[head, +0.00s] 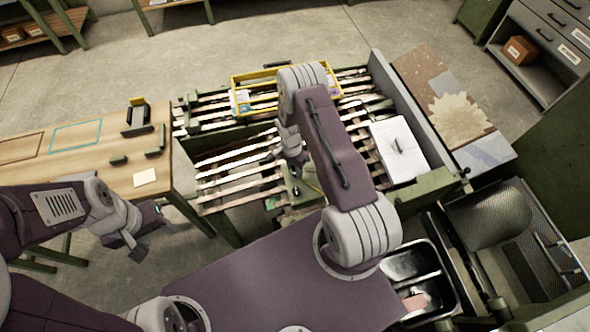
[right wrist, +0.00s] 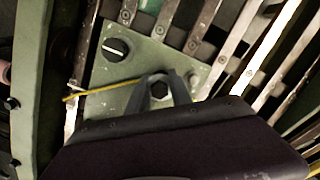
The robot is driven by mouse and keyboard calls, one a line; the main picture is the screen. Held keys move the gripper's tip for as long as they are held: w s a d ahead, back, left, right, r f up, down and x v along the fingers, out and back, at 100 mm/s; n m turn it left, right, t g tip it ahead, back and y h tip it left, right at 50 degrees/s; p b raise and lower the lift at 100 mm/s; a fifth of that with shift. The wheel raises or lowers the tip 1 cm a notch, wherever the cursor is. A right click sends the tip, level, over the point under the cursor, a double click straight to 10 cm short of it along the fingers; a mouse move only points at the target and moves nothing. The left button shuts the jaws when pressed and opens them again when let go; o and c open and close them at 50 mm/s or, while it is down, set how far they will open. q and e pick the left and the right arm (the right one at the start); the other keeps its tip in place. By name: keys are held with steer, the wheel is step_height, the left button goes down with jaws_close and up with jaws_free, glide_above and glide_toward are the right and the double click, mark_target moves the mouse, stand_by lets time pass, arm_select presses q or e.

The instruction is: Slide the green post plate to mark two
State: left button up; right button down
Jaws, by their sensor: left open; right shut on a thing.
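The green post plate (right wrist: 126,68) lies across the metal slats in the right wrist view, with a black knob (right wrist: 115,48) and a dark hexagonal post (right wrist: 160,91). A thin yellow pointer (right wrist: 98,91) sticks out from its left side. My right gripper (right wrist: 163,84) is shut around the post. In the head view the plate (head: 301,190) is partly hidden below my right gripper (head: 295,172). My left gripper (head: 140,240) is open and empty, beside the wooden table. I cannot make out mark two in either view.
A yellow-rimmed tray (head: 262,74) sits on the slats at the back, and a white stack (head: 398,150) sits at right. A wooden table (head: 92,158) with small fixtures stands at left. A green side rail (right wrist: 32,90) runs left of the plate.

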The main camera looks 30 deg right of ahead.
steer(key=shift+w+r, duration=0.1)
stand_by(0.4)
steer(key=s+d, duration=0.1)
steer(key=d, duration=0.2)
steer(key=d+r, duration=0.1)
steer(key=d, duration=0.3)
steer(key=s+d+r, duration=0.1)
steer(key=d, duration=0.3)
steer(key=shift+s+d+b, duration=0.25)
steer(key=shift+s+b, duration=0.05)
steer(key=shift+s, duration=0.05)
steer(key=shift+d+r, duration=0.1)
steer(key=shift+d, duration=0.05)
steer(key=c, duration=1.4)
jaws_free()
steer(key=shift+o, duration=1.3)
steer(key=shift+s+d, duration=0.1)
steer(key=shift+s, duration=0.05)
step_height(320, 180, up, 9)
steer(key=shift+w+a+b, duration=0.2)
steer(key=shift+w+b, duration=0.15)
steer(key=shift+w, duration=0.05)
